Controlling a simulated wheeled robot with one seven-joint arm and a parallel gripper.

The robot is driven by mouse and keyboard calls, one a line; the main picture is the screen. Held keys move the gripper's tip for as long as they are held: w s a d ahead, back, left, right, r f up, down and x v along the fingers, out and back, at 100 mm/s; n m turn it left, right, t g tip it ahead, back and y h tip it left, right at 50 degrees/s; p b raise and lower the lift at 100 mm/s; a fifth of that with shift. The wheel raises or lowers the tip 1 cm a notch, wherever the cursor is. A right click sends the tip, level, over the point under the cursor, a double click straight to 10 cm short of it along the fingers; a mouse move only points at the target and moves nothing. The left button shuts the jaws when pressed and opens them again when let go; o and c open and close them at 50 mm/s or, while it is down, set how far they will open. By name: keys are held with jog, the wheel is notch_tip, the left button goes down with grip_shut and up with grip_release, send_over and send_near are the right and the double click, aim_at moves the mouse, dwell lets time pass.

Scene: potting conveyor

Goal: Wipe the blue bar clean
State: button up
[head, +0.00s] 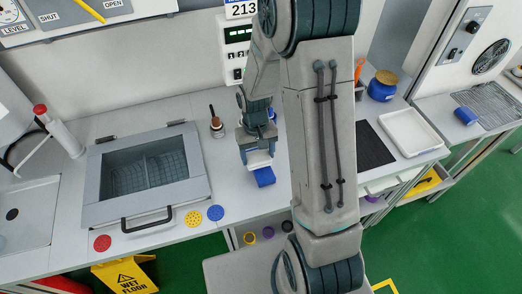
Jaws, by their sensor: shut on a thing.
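My gripper (262,167) points down over the bench, right of the grey lidded basin. It is shut on a small blue block (265,178), which shows just below its pale end near the front of the bench. The fingertips are hidden, and I cannot tell whether the block touches the bench top. I cannot tell whether this block is the blue bar or something held against it. Another blue piece (272,115) shows partly behind the gripper. Any dirt on the blue surfaces is too small to see.
The grey basin (91,185) with a clear window stands left. Red (102,243), yellow (193,219) and blue (215,213) discs lie before it. A brown-handled tool (216,124) stands behind. A blue jar (382,87), white tray (438,138) and dark mat (371,147) are right.

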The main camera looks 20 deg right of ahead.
jog(key=shift+s+r, duration=0.15)
jog(key=shift+s, duration=0.15)
notch_tip(320, 180, up, 3)
jog(key=shift+s+f+p, duration=0.1)
jog(key=shift+f+p, duration=0.05)
jog(key=shift+p, duration=0.65)
jog(key=shift+d+r+p, duration=0.15)
jog(key=shift+r+p, duration=0.25)
jog(key=shift+r, duration=0.2)
jog(key=shift+d+r+p, duration=0.15)
jog(key=shift+r+p, duration=0.25)
jog(key=shift+r, duration=0.15)
jog(key=shift+r+p, duration=1)
jog(key=shift+r, duration=0.5)
jog(key=shift+f, duration=0.1)
